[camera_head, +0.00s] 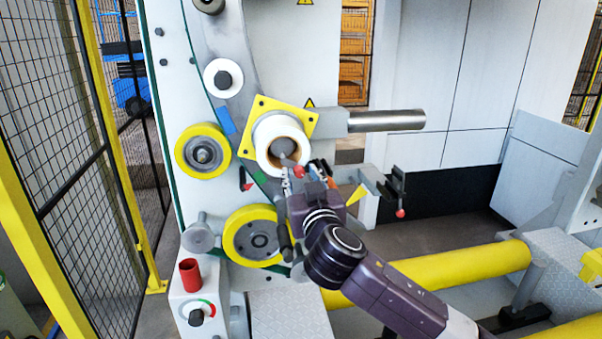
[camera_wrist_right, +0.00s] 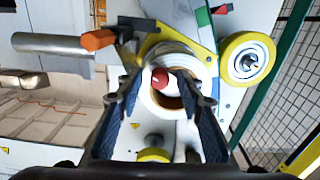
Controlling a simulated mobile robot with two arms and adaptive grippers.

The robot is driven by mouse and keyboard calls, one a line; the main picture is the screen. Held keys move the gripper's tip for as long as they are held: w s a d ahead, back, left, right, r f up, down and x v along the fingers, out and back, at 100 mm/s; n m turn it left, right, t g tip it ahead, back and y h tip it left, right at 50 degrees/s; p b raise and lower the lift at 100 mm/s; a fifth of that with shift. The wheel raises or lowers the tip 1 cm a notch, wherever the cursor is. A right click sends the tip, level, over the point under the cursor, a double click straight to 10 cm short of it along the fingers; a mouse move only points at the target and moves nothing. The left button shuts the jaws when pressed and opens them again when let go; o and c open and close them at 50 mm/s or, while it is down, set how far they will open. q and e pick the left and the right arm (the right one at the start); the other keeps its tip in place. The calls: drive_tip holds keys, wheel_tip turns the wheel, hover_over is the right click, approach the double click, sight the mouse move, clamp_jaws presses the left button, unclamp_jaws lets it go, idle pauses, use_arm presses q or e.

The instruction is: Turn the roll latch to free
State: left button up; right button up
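The white roll (camera_head: 268,131) sits in front of a yellow square plate (camera_head: 262,104) on the machine's upright panel. A grey latch lever (camera_head: 285,149) with a red knob (camera_head: 299,172) crosses the roll's core. My right gripper (camera_head: 308,176) is just below and right of the roll, close to the knob. In the right wrist view, the two fingers of my right gripper (camera_wrist_right: 165,97) are spread apart. The red knob (camera_wrist_right: 160,77) shows between them, in front of the roll (camera_wrist_right: 172,53). Whether a finger touches the knob cannot be told. My left gripper is not in view.
A metal bar (camera_head: 385,120) sticks out right of the roll. A second handle with a red ball (camera_head: 400,213) stands to the right of my right gripper. Yellow wheels (camera_head: 203,150) sit left of and below the roll. A yellow roller (camera_head: 470,268) runs along the lower right.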

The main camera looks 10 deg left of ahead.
clamp_jaws()
idle(0.3)
